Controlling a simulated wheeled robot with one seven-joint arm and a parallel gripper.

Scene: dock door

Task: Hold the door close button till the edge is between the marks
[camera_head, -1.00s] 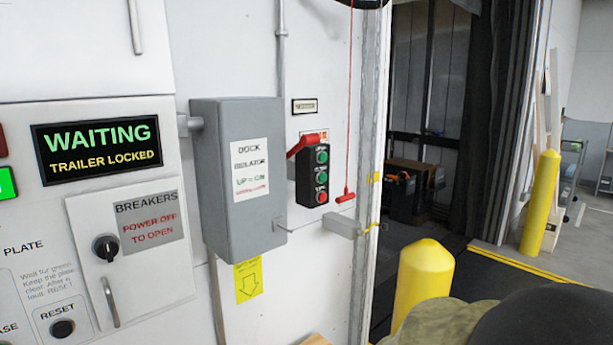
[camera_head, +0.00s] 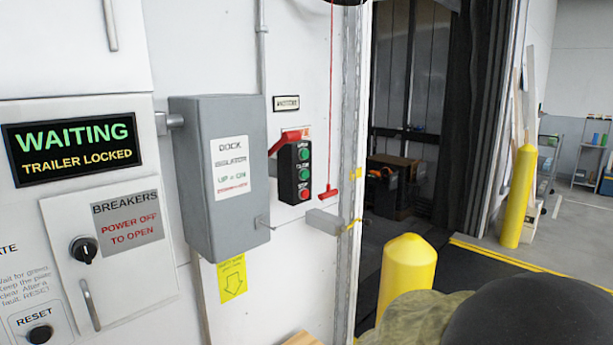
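A black push-button box (camera_head: 288,183) hangs on the white wall. It carries two green buttons and a red one at the bottom. The middle green button (camera_head: 304,174) appears labelled close, in small, blurred print. A red lever (camera_head: 289,138) sits at the box's upper left. Yellow marks show on the grey door track (camera_head: 346,190) to the right: an upper one (camera_head: 355,173) and a lower one (camera_head: 352,223). The doorway beyond is open, and I cannot make out the door's edge. My gripper is not recognisable in view.
A grey isolator box (camera_head: 205,235) juts out left of the buttons. A red pull handle (camera_head: 328,193) hangs on a cord beside them. A yellow bollard (camera_head: 405,270) stands before the doorway. A dark rounded shape fills the lower right. The sign (camera_head: 72,147) reads WAITING, TRAILER LOCKED.

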